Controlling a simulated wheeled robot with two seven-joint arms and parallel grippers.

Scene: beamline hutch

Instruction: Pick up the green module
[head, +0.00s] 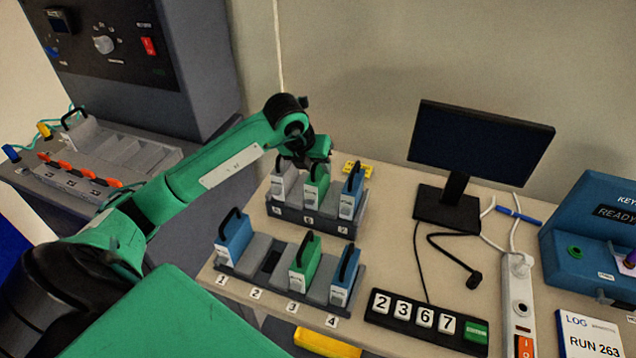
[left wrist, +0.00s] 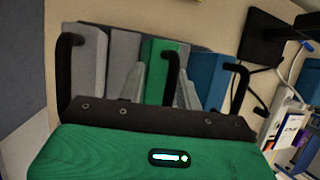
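A green module (head: 316,192) with a black handle stands upright in the back rack (head: 309,220), between a grey module (head: 285,185) and a blue module (head: 351,194). My left gripper (head: 312,160) is above it. In the left wrist view, its two grey fingers (left wrist: 159,82) are apart, one on each side of the handle of the green module (left wrist: 154,60). Whether they touch it I cannot tell. A second green module (head: 305,262) stands in slot 3 of the front rack (head: 262,281). My right gripper is out of view.
Blue modules stand in front slots 1 (head: 233,238) and 4 (head: 345,275). A monitor (head: 480,140), number display (head: 425,318) and power strip (head: 518,295) are at right. A grey tray (head: 110,160) with orange-handled parts is at left.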

